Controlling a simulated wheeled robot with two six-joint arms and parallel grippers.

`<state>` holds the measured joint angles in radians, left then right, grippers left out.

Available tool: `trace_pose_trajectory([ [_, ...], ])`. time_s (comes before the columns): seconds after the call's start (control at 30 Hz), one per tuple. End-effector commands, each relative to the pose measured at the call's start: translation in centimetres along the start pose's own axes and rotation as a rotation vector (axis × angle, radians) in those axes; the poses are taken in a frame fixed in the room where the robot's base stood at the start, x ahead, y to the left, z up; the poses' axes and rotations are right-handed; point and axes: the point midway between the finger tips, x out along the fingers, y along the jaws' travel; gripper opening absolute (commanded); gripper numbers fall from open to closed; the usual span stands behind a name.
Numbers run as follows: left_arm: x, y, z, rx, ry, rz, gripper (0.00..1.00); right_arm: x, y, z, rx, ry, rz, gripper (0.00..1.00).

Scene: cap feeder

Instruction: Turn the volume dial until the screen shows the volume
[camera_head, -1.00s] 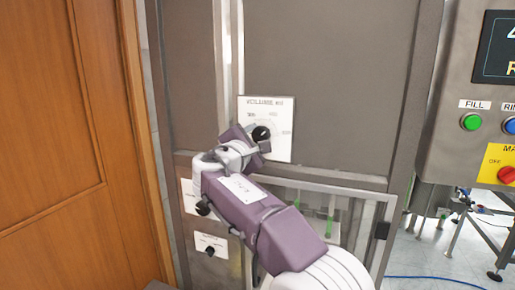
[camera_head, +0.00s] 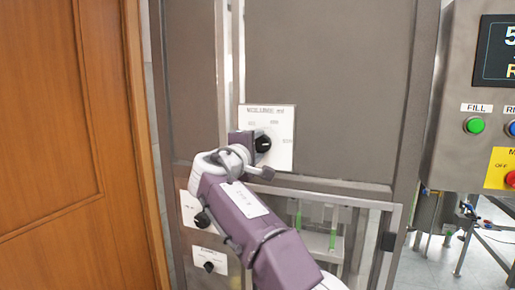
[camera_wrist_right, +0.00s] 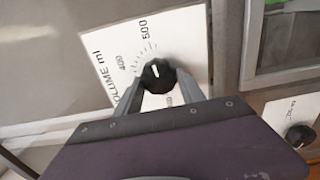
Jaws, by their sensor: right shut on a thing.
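The black volume dial (camera_head: 263,144) sits on a white plate (camera_head: 284,160) on the grey cabinet front. In the right wrist view the dial (camera_wrist_right: 158,76) has a white pointer mark aimed upward, roughly toward the 500 on the VOLUME ml scale. My right gripper (camera_wrist_right: 161,82) has its two fingers on either side of the dial and is shut on it. The screen (camera_head: 495,52) at the right edge is cut off; its upper line starts with 5 and its lower line with R. My left gripper is not in view.
Two smaller black knobs (camera_head: 202,219) (camera_head: 209,267) are on white plates below. A framed glass window (camera_head: 345,196) is under the volume plate. A wooden door (camera_head: 70,150) stands left. Green FILL (camera_head: 474,126) and red (camera_head: 511,178) controls are right.

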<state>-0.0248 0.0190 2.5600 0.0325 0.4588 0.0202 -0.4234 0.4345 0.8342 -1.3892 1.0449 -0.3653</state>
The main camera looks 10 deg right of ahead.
Motion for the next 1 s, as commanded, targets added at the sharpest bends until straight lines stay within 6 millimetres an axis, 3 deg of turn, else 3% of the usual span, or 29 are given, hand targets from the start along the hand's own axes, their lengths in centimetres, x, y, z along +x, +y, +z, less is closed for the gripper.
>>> trace_pose_trajectory([
  [0.5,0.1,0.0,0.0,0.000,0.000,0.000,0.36,0.0,-0.1,0.0,0.014,-0.001,-0.001,0.06],
  [0.53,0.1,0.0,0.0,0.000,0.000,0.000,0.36,0.0,-0.1,0.0,0.014,-0.001,-0.001,0.55],
  [0.6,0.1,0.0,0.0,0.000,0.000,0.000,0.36,0.0,-0.1,0.0,0.014,-0.001,-0.001,0.68],
  [0.87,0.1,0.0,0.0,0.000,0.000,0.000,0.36,0.0,0.0,0.0,0.014,0.000,-0.001,0.68],
  [1.0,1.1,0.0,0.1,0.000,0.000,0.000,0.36,-1.5,-0.3,-0.1,0.016,0.003,0.000,0.68],
])
